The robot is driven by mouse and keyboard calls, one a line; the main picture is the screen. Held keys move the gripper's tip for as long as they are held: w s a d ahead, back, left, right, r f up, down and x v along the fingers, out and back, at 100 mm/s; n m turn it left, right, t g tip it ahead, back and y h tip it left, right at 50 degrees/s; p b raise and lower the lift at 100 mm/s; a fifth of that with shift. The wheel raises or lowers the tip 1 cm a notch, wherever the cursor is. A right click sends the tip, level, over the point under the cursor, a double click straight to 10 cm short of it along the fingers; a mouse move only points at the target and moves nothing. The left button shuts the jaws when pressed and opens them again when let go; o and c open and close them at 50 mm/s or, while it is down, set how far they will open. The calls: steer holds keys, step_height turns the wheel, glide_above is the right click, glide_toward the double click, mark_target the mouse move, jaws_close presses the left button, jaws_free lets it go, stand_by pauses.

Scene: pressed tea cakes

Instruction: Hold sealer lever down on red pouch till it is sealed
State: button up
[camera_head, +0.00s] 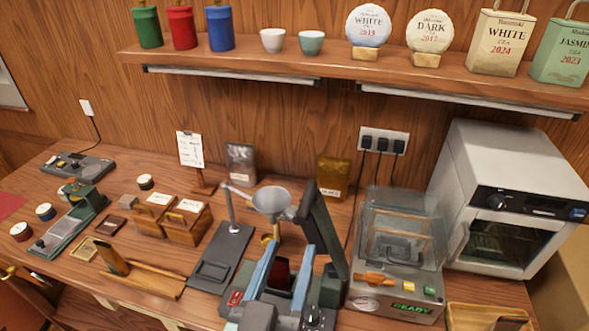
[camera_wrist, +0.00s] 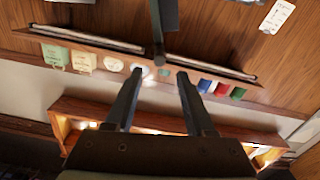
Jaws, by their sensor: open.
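The sealer (camera_head: 330,290) stands at the front middle of the bench in the head view, partly hidden by my gripper. Its dark lever (camera_head: 326,220) is raised. In the wrist view the lever (camera_wrist: 159,30) comes down from the top edge, ahead of and between my fingers. The red pouch (camera_head: 281,272) shows as a dark red patch low between my fingers, mostly hidden. My gripper (camera_head: 291,245) is open, its blue-grey fingers apart with nothing between the tips. Its tips (camera_wrist: 158,74) show in the wrist view, apart from the lever as far as I can tell.
A funnel (camera_head: 271,200) on a stand is close behind and left of the sealer. A clear-lidded machine (camera_head: 400,240) stands close on its right, with a grey oven (camera_head: 515,200) beyond. A wall shelf (camera_head: 340,67) holds pouches, cups and tea cakes.

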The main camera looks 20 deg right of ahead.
mark_target(308, 198)
steer(key=p+x, duration=0.5)
steer(key=x, duration=0.6)
steer(key=shift+w+d+r, duration=0.1)
steer(key=shift+w+d, duration=0.15)
steer(key=shift+w+d+p, duration=0.3)
steer(key=shift+w+d, duration=0.05)
steer(key=shift+w, duration=0.15)
jaws_close()
stand_by(0.8)
